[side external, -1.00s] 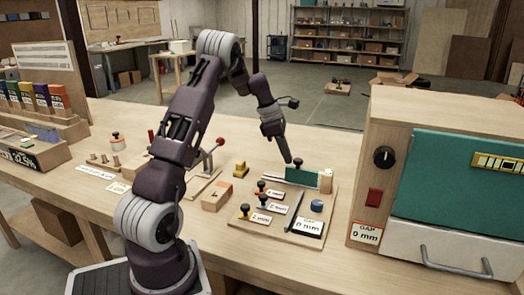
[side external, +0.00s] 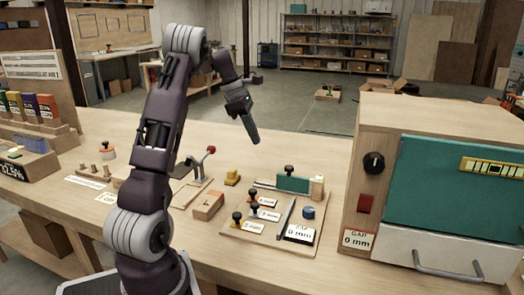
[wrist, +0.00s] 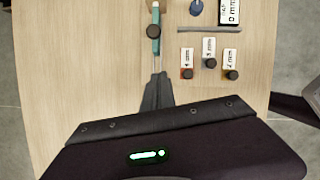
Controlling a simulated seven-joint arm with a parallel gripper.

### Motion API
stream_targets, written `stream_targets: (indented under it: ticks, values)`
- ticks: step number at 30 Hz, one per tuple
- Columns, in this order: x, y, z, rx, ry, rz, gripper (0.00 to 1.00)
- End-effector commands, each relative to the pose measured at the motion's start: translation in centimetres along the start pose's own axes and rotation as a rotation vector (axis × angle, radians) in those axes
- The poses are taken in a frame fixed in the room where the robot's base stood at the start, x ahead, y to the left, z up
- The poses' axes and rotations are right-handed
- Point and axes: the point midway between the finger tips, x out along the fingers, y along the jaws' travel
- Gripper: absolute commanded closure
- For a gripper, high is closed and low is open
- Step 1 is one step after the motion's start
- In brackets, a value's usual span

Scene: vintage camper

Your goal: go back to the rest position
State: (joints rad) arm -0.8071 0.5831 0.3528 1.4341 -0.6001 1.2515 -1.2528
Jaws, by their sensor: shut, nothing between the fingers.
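My gripper (side external: 254,138) hangs in the air above and behind the wooden board (side external: 238,238), apart from everything on the bench. Its fingers are together and empty, pointing down and slightly right. In the wrist view the closed fingers (wrist: 157,82) point toward a narrow green piece with a black knob, but height above it is hard to judge there. The green piece (side external: 293,184) stands at the back of the board, beside a light wooden block (side external: 317,188).
Several black-knobbed pieces with labels, a blue round piece (side external: 308,212) and a dark bar lie on the board. A large wooden machine with a green front (side external: 445,205) stands at right. A red-knobbed lever (side external: 211,150) and wooden block (side external: 208,206) are left of the board.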

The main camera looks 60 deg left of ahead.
Motion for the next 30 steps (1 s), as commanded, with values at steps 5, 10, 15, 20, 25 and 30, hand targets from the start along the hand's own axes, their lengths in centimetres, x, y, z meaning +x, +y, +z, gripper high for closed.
stream_targets:
  ticks: [5, 10, 15, 20, 25, 30]
  values:
    - [-0.7, -0.1, 0.0, 0.002, 0.001, 0.000, 1.00]
    - [-2.6, -5.6, 5.5, 0.314, 0.007, 0.006, 1.00]
    - [-5.2, -21.0, 11.8, 1.117, 0.052, 0.022, 1.00]
    - [-5.5, -34.5, 9.6, 1.944, 0.150, 0.074, 1.00]
    - [-4.2, -40.3, 5.2, 2.487, 0.271, 0.135, 1.00]
    - [-3.8, -41.2, 4.0, 2.620, 0.313, 0.152, 1.00]
